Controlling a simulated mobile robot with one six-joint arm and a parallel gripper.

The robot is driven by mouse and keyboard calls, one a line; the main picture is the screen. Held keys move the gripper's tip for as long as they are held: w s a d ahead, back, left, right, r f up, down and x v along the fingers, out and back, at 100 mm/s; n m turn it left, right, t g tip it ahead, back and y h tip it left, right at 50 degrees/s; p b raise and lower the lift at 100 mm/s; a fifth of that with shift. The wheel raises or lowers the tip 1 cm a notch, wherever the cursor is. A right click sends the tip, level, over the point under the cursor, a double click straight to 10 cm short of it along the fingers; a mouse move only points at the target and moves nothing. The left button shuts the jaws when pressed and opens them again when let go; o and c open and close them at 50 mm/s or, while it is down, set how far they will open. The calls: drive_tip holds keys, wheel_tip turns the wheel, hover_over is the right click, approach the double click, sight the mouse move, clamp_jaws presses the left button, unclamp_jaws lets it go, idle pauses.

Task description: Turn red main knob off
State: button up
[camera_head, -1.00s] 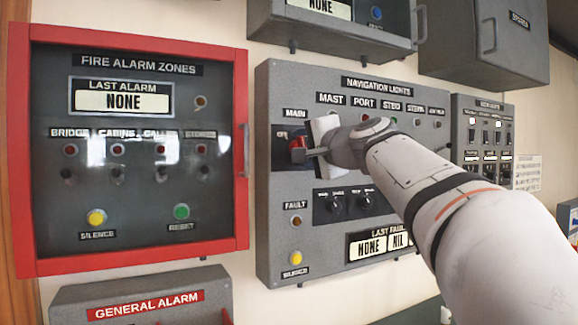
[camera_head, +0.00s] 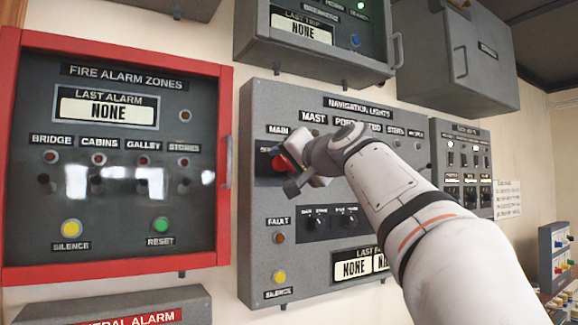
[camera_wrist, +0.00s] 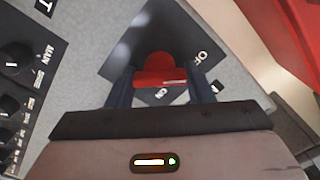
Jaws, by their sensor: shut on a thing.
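The red main knob (camera_head: 279,162) is under the MAIN label at the upper left of the grey navigation lights panel (camera_head: 262,200). My gripper (camera_head: 287,172) is at the knob, tilted, and partly hides it. In the wrist view the red knob (camera_wrist: 160,68) lies between the two dark fingers of my gripper (camera_wrist: 160,88), which are shut on it. Its dark plate (camera_wrist: 128,52) shows an OFF mark to the upper right of the knob and another mark, seemingly ON, just below it. Which mark the knob points at is not clear.
The red-framed fire alarm box (camera_head: 228,110) stands left of the panel. A grey cabinet (camera_head: 255,45) juts out above. Small black knobs (camera_head: 320,222) and a yellow silence button (camera_head: 279,277) sit below the main knob. Another switch panel (camera_head: 462,172) is to the right.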

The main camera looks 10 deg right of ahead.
drive_tip(key=shift+f, duration=0.15)
drive_tip(key=o, duration=1)
drive_tip(key=shift+c, duration=0.2)
drive_tip(key=b+v, duration=0.1)
drive_tip(key=v, duration=0.6)
drive_tip(key=shift+s, duration=0.35)
